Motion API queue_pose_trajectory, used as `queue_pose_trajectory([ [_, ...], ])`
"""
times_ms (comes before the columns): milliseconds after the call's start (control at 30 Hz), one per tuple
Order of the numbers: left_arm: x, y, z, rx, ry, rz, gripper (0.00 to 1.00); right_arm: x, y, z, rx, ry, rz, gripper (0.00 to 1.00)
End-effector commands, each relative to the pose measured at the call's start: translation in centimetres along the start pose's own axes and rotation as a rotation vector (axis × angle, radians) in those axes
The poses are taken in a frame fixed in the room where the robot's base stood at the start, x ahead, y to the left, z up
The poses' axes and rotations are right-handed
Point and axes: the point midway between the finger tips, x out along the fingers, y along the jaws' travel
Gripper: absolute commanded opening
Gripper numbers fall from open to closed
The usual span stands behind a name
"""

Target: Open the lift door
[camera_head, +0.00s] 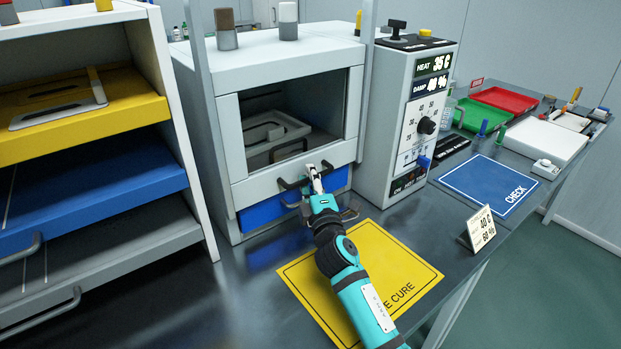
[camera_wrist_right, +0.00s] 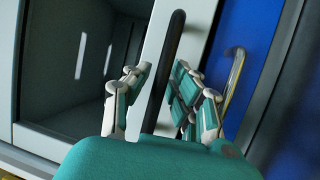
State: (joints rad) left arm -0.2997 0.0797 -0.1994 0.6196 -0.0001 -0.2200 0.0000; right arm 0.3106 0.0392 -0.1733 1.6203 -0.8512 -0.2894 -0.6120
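The lift door's pale grey lower rail (camera_head: 265,187) runs across the front of the cabinet, below a rectangular opening or clear pane; I cannot tell which. A dark bar handle (camera_head: 290,184) is on this rail and also shows in the right wrist view (camera_wrist_right: 172,42). My right gripper (camera_head: 314,176) is at the handle's right part. In the wrist view its fingers (camera_wrist_right: 160,88) stand apart, one on each side of the dark bar, with no clear grip on it. A pale tray-like part (camera_head: 275,133) shows inside the cabinet. My left gripper is not in view.
A blue drawer front (camera_head: 265,212) with its own handle (camera_wrist_right: 236,75) lies just below the rail. A control box (camera_head: 408,120) stands close at the right. A shelf rack (camera_head: 85,140) stands at the left. A yellow mat (camera_head: 400,262) lies in front.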

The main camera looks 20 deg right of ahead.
Motion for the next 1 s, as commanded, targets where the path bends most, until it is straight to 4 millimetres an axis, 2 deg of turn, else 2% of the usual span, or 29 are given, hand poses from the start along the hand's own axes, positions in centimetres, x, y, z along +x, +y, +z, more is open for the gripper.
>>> queue_pose_trajectory([
  [33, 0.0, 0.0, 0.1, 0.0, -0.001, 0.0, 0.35, 0.0, 0.0, 0.0, 0.0, 0.0, 0.0, 0.18],
  [167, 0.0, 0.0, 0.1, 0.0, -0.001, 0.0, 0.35, 0.0, 0.0, 0.0, 0.0, 0.0, 0.0, 0.01],
  [667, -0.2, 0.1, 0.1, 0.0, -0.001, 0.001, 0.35, 0.0, 0.2, 0.0, -0.002, 0.001, 0.001, 0.0],
  [767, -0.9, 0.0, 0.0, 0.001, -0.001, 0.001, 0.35, 0.1, 1.1, -0.1, -0.002, 0.001, 0.002, 0.0],
  [867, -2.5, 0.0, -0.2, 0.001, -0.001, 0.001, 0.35, 0.5, 2.9, -0.2, -0.002, 0.002, 0.005, 0.0],
  [1000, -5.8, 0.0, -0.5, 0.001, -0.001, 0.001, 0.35, 1.1, 6.7, -0.5, -0.003, 0.002, 0.009, 0.0],
])
